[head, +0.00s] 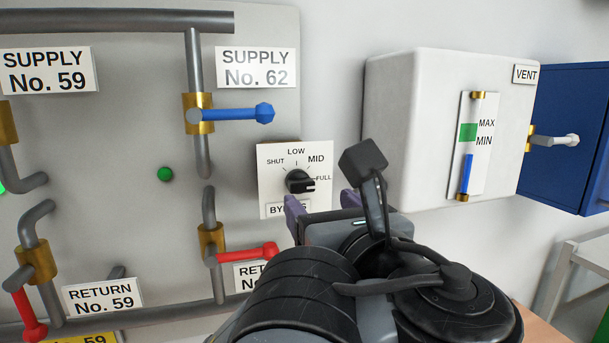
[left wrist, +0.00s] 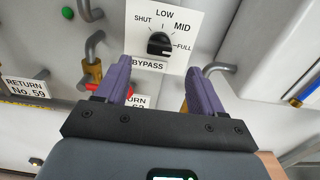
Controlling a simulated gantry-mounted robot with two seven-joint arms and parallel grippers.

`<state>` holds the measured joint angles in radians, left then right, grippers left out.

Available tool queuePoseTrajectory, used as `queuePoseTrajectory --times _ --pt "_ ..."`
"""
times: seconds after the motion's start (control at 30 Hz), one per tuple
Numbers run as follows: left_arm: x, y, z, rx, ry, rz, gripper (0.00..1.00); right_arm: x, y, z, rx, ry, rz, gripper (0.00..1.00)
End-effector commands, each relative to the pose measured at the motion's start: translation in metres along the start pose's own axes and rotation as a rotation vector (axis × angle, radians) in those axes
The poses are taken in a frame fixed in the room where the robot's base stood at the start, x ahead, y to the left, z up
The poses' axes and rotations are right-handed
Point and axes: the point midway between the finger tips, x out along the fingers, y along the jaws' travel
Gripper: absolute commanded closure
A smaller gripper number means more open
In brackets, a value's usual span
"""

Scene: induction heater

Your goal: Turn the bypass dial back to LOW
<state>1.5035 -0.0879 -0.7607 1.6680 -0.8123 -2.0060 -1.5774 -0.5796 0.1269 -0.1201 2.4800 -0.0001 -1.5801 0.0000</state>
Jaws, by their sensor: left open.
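The bypass dial (head: 299,182) is a black knob on a white plate (head: 270,165) marked SHUT, LOW, MID and FULL. Its pointer is turned to the right, at about FULL. The dial also shows in the left wrist view (left wrist: 160,44), beyond the fingers. My left gripper (head: 322,207) is open and empty, with its purple fingers spread just below and in front of the dial, apart from it. In the left wrist view the gripper (left wrist: 158,75) has one finger on each side of the dial's line. Part of the BYPASS label is hidden by a finger in the head view. My right gripper does not show.
A blue supply lever (head: 240,113) is left above the dial, and a red return lever (head: 245,254) is left below it. A white tank (head: 425,120) with a level gauge juts out at the right. A green button (head: 165,174) is on the panel.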

Motion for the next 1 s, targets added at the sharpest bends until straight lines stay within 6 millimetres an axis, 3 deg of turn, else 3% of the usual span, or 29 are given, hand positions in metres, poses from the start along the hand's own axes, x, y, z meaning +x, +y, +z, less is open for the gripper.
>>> queuePoseTrajectory --times 0.13,0.43,0.67,1.0 --pt "0.025 0.001 0.005 0.002 0.001 0.001 0.32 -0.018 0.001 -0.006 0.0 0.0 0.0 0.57" --pt "0.069 0.001 0.002 0.004 -0.002 0.0 0.32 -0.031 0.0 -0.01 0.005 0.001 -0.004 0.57" --pt "0.083 0.0 0.0 0.001 -0.001 -0.002 0.32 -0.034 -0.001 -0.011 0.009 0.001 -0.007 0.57" --pt "0.084 0.0 -0.001 0.0 0.0 -0.003 0.33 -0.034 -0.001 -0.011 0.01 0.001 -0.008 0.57"
